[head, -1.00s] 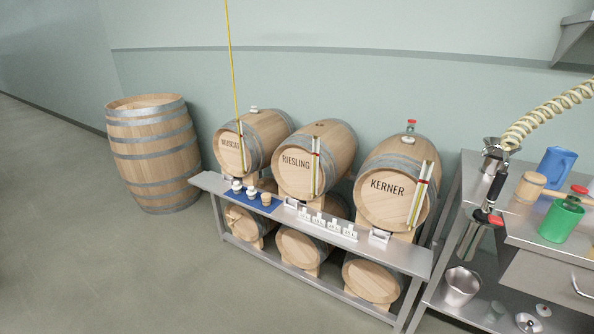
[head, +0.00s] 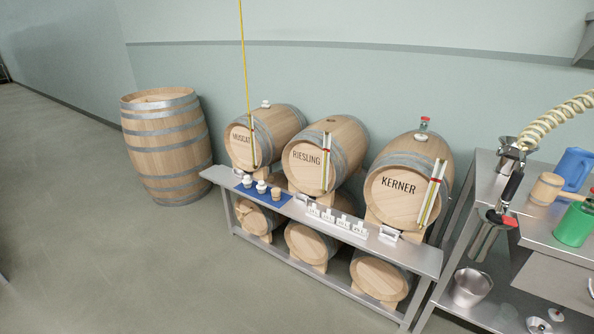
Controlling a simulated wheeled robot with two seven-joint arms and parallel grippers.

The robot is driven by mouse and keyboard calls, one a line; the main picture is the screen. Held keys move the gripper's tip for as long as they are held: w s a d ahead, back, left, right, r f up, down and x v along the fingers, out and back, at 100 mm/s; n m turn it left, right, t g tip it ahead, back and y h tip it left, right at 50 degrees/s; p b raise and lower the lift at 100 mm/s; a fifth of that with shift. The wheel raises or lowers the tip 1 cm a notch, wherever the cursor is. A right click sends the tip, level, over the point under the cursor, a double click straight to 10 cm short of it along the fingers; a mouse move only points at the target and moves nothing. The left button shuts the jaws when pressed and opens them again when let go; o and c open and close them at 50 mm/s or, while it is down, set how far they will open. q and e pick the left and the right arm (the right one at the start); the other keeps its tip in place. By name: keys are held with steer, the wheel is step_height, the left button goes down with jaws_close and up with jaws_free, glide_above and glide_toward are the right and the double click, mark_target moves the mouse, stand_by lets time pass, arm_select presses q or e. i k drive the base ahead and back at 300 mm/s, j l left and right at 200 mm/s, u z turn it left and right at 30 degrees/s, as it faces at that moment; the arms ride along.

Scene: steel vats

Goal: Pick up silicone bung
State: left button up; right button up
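Two small white bungs, a left one (head: 247,181) and a right one (head: 261,187), stand side by side on a blue mat (head: 284,203) at the left part of the steel bench. A tan, cork-coloured bung (head: 276,194) stands to their right on the same mat. Another white bung (head: 265,104) sits on top of the MUSCAT barrel. A white bung with a red-capped piece (head: 423,128) sits on top of the KERNER barrel. Which one is silicone I cannot tell for certain. Neither of my grippers is in view.
The narrow steel bench (head: 415,257) runs before the MUSCAT (head: 241,147), RIESLING (head: 306,168) and KERNER (head: 395,197) barrels. White number stands (head: 336,221) are mid-bench. A yellow line (head: 243,50) hangs at left. A steel table (head: 545,232) stands right. Floor at front left is clear.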

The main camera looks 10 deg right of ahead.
mark_target(261, 187)
steer(key=i+j+z, duration=0.1)
steer(key=i+j, duration=0.35)
steer(key=i+j+z, duration=0.15)
steer(key=i+j, duration=0.3)
steer(key=i+j+z, duration=0.1)
steer(key=i+j, duration=0.3)
steer(key=j, duration=0.2)
